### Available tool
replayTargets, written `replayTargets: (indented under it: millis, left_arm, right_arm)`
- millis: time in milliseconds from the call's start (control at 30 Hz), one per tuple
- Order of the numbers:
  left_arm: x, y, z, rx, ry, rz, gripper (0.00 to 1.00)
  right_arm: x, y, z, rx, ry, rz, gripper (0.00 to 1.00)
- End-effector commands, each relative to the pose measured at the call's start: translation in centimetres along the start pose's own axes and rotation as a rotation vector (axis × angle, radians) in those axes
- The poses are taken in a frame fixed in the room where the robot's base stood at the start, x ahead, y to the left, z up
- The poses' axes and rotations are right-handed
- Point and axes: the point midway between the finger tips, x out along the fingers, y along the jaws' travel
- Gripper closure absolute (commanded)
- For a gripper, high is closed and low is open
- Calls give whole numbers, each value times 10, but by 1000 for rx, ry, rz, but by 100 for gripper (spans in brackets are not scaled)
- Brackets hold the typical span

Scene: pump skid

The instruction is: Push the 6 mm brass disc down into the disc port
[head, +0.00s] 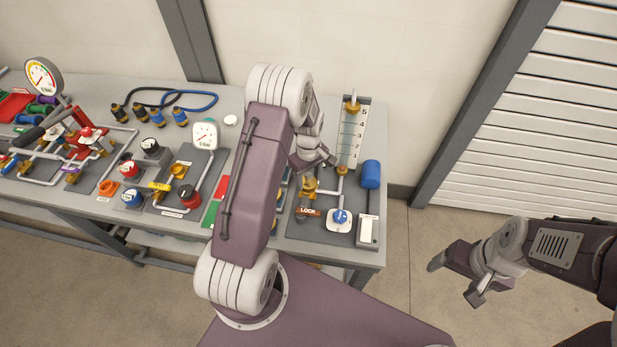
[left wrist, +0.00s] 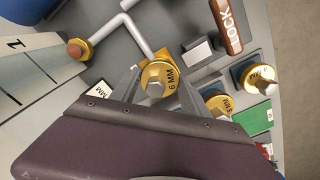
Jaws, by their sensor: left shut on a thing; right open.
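The 6 mm brass disc (left wrist: 158,78), marked "6 MM", shows in the left wrist view with a bolt-like knob at its middle. My left gripper (head: 318,164) is shut on it, with a grey finger beside it. A brass block (left wrist: 188,63) on a grey pipe, which looks like the disc port, lies right behind the disc; whether the disc sits inside it, I cannot tell. In the head view a brass fitting (head: 309,187) stands below the left gripper; the disc is not clear there. My right gripper (head: 457,281) is open and empty, over the floor at right.
Two other brass discs (left wrist: 218,104) (left wrist: 260,78) stand on blue bases near the "LOCK" handle (left wrist: 226,25). Valves and gauges fill the bench's left.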

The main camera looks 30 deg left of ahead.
Motion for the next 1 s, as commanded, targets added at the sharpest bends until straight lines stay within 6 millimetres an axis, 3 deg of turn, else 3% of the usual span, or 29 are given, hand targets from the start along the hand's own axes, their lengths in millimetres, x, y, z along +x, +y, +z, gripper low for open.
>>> replayTargets:
  millis: [1000]
  left_arm:
    - [21, 0, 0, 0, 0, 0, 95]
  right_arm:
    - [14, 0, 2, 0, 0, 0, 21]
